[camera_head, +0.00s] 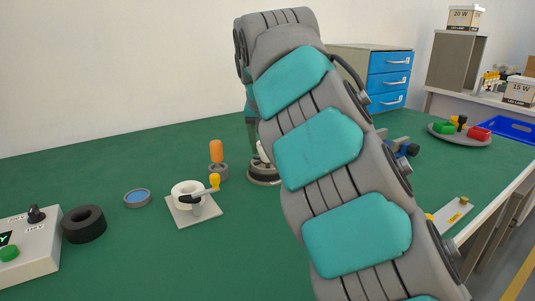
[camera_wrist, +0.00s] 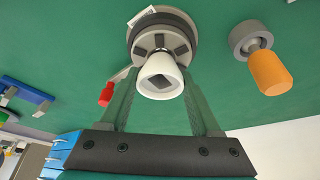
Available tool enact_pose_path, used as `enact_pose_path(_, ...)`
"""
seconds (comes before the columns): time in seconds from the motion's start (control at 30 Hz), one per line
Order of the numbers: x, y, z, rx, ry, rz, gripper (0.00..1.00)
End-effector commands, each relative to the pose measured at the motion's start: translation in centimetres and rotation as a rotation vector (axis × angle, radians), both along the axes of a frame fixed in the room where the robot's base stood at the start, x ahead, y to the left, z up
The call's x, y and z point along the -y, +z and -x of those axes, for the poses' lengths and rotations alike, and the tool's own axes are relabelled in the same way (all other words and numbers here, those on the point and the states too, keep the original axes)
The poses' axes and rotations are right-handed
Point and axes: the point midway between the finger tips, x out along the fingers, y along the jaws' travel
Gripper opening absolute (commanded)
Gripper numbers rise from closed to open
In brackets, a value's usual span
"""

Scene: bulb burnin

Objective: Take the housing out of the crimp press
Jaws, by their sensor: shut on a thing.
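The white, cone-shaped housing (camera_wrist: 160,78) has a dark square opening facing the wrist camera. It stands at the middle of the round grey crimp press (camera_wrist: 190,22), which has dark jaw pads around its centre and a red-handled lever (camera_wrist: 106,96) on the left. My gripper (camera_wrist: 162,84) is shut on the housing, with one finger on each side. I cannot tell whether the housing is seated or slightly raised. In the head view the press base (camera_head: 262,180) and a sliver of the housing (camera_head: 261,151) show left of my arm, which hides the rest.
An orange-handled tool (camera_wrist: 270,72) stands in a grey ring close beside the press. A white ring fixture (camera_head: 186,191) with a yellow-handled clamp, a blue-topped dish (camera_head: 138,198), a black ring (camera_head: 84,224) and a control box (camera_head: 30,238) are to the left. Blue drawers (camera_head: 390,80) stand behind.

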Motion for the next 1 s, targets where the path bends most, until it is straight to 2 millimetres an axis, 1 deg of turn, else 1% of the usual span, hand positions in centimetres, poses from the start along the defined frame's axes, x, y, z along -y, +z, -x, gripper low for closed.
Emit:
enact_pose_path(0.03, 0.0, 0.0, 0.0, 0.0, 0.0, 0.0, 0.17)
enact_pose_path(0.17, 0.0, 0.0, 0.0, 0.0, 0.0, 0.0, 0.03)
enact_pose_path(0.53, -0.1, 0.4, 0.0, -0.001, 0.003, -0.001, 0.03)
enact_pose_path(1.0, -0.2, 2.7, 0.0, 0.002, 0.006, -0.001, 0.03)
